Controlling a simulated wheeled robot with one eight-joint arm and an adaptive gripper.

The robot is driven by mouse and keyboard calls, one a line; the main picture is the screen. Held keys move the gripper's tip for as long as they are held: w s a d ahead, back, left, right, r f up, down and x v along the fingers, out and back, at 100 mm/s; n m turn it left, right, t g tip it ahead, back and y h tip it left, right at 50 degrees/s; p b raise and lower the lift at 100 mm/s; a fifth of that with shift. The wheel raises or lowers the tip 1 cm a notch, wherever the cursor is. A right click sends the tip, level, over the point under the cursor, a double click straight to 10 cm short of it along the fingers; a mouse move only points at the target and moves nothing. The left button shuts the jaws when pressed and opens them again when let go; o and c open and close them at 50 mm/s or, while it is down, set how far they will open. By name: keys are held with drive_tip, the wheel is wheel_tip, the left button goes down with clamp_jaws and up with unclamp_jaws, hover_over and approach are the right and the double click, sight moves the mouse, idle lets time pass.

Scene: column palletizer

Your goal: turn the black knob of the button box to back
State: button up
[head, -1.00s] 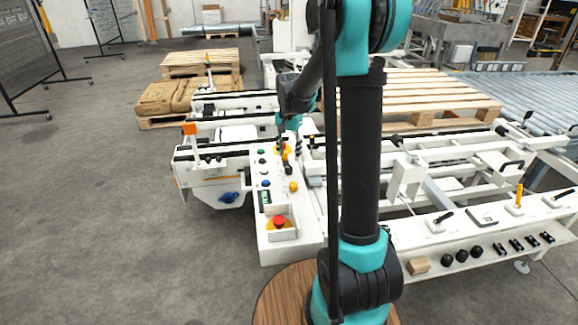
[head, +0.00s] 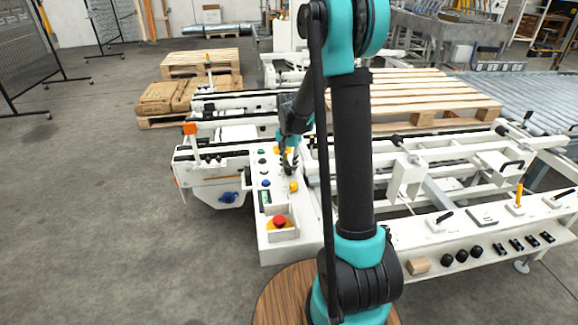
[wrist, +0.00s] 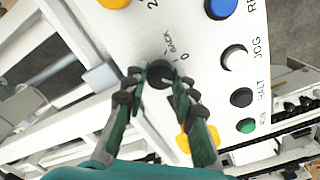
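The button box (head: 284,246) is a white panel with coloured buttons. Its black knob (wrist: 159,72) shows in the wrist view, with "0" and "BACK" printed beside it. My gripper (wrist: 160,85) points at the panel with its two dark green fingers apart, one on each side of the knob. I cannot tell whether the fingertips touch it. In the head view my gripper (head: 289,166) is low over the middle of the box and hides the knob. The exact direction of the knob's pointer is unclear.
Close to the knob are a yellow button (wrist: 183,140), a white JOG button (wrist: 235,58), a black HALT button (wrist: 241,97) and a blue button (wrist: 219,7). A red emergency stop (head: 280,221) sits at the box's near end. White conveyor frames stand to the right.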

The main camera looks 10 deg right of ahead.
clamp_jaws()
drive_tip(key=shift+n, duration=0.5)
drive_tip(key=n, duration=0.7)
drive_tip(key=shift+n, duration=0.3)
drive_tip(key=n, duration=0.9)
drive_tip(key=shift+n, duration=0.3)
